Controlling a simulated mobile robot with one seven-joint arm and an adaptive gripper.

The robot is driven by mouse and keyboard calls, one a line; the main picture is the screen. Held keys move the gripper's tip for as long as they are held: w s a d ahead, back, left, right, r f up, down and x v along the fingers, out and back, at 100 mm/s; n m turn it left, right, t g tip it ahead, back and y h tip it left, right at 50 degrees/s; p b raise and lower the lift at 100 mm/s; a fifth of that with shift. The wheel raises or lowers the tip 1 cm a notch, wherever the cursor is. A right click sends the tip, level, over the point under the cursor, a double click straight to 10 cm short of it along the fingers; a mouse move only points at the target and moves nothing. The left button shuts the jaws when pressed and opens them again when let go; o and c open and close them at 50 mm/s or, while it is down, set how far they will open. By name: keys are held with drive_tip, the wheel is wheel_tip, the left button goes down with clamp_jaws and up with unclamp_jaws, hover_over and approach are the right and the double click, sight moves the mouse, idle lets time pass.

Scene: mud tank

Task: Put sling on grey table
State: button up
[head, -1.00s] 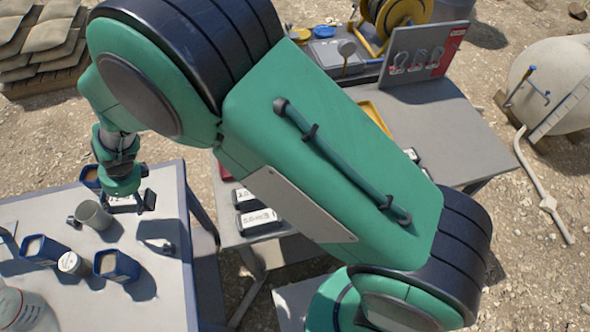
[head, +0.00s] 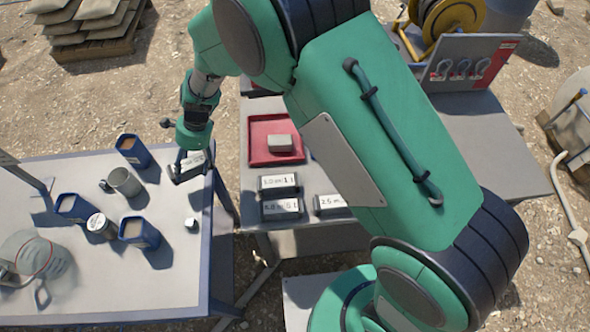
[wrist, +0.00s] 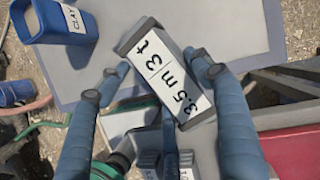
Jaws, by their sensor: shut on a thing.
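The sling (wrist: 165,73) is a flat dark-ended pack with a white label reading 3.5 m 3 t. My gripper (head: 190,172) is shut on it, and the blue fingers lie along both sides of it in the wrist view. It shows small in the head view (head: 188,166), held over the right edge of the light-topped, blue-edged table (head: 100,290). The grey table (head: 490,150) stands to the right, partly hidden by my arm. Several similar labelled packs (head: 281,208) lie on its near left part.
A red tray (head: 262,157) holding a pale block is on the grey table. A shackle board (head: 470,68) stands at its back. Blue boxes (head: 140,233), a mug (head: 123,181) and a glass jar (head: 40,255) stand on the blue-edged table. A gap separates the tables.

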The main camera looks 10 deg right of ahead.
drive_tip(key=w+d+n+g+h, duration=0.1)
drive_tip(key=d+n+g+h, duration=0.1)
drive_tip(key=d+n, duration=0.65)
drive_tip(key=r+n+t+h+p, duration=0.2)
drive_tip(key=n+t+h+p, duration=0.35)
drive_tip(key=n, duration=1.75)
hover_over(329, 179)
drive_tip(key=b, duration=0.1)
drive_tip(key=g+h, duration=0.1)
drive_tip(key=g, duration=0.1)
drive_tip(key=shift+d+f, duration=0.15)
drive_tip(key=shift+f, duration=0.05)
drive_tip(key=shift+f+b, duration=0.8)
drive_tip(key=shift+f, duration=2.35)
drive_tip(key=shift+f+b, duration=0.4)
drive_tip(key=shift+f, duration=1.5)
